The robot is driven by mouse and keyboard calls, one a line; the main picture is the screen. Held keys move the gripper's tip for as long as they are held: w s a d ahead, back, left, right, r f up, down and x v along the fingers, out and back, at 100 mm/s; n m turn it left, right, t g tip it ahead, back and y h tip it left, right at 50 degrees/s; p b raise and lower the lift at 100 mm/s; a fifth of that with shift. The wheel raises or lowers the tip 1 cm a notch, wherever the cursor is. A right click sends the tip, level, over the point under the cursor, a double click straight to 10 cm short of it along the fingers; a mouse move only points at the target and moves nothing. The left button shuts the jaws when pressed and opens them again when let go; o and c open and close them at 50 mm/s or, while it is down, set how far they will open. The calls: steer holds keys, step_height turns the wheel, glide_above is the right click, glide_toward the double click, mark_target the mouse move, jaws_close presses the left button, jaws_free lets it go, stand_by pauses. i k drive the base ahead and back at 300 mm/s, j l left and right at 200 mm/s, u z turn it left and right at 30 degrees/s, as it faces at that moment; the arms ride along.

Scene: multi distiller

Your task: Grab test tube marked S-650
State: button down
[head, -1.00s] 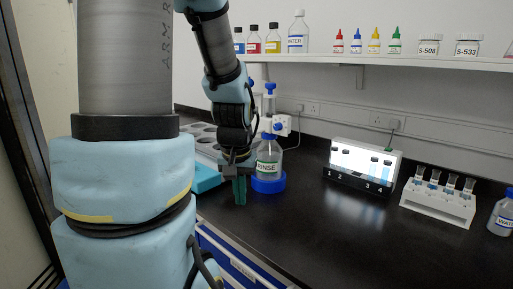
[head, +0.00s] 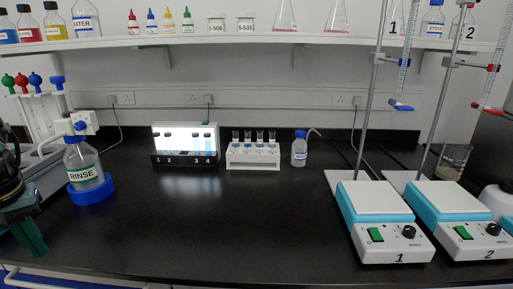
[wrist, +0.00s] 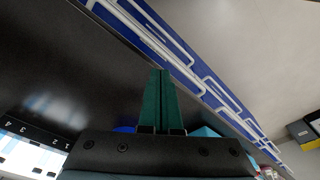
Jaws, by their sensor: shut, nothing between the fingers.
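A white rack (head: 253,163) on the black bench, at the centre of the head view, holds several small dark-topped tubes (head: 247,136). Their labels are too small to read, so I cannot tell which is S-650. Left of it stands a lit box (head: 185,142) with numbered places and several dark-topped items in it. My gripper (head: 31,240) is at the far left of the head view, low over the bench's front edge, well away from the rack. Its green fingers, also in the wrist view (wrist: 160,78), are together and empty.
A RINSE bottle (head: 84,163) in a blue ring stands right of my gripper. A small wash bottle (head: 299,150) is right of the rack. Stirrer plates 1 (head: 385,225) and 2 (head: 455,215) with stands occupy the right. The bench's middle is clear. A shelf (head: 250,39) runs above.

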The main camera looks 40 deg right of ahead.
mark_target(260, 134)
steer(key=k+l+u, duration=0.35)
steer(key=l, duration=0.2)
steer(key=k+l+u, duration=0.35)
steer(key=k+l, duration=0.15)
steer(key=k+l+u, duration=0.4)
steer(key=k, duration=0.15)
steer(key=j, duration=0.1)
